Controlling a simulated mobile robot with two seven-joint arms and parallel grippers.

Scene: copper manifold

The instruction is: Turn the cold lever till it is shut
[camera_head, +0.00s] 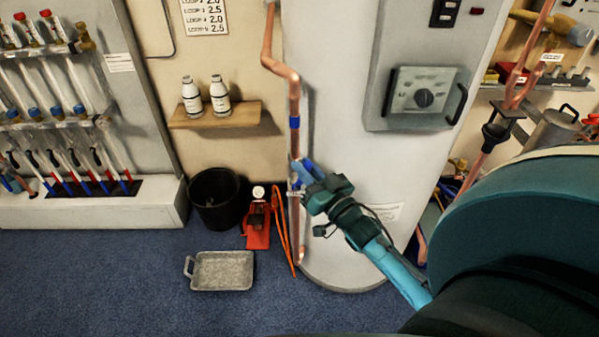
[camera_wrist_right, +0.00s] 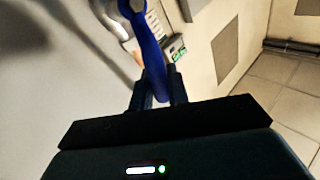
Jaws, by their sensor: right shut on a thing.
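The blue cold lever (camera_wrist_right: 149,50) shows in the right wrist view, running up from between the fingers to a metal fitting (camera_wrist_right: 132,8). My right gripper (camera_wrist_right: 158,97) is shut on the lever. In the head view my right gripper (camera_head: 300,178) is at the copper pipe (camera_head: 295,145) in front of the white cylinder (camera_head: 335,115), and it covers most of the lever. Whether the valve is open or shut cannot be told from here. My left gripper is not in view.
A black bucket (camera_head: 215,208), a grey tray (camera_head: 222,271) and a red tool (camera_head: 257,232) stand on the blue floor below. A wooden shelf (camera_head: 215,115) with two white bottles is left of the pipe. A control panel (camera_head: 423,95) is on the cylinder.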

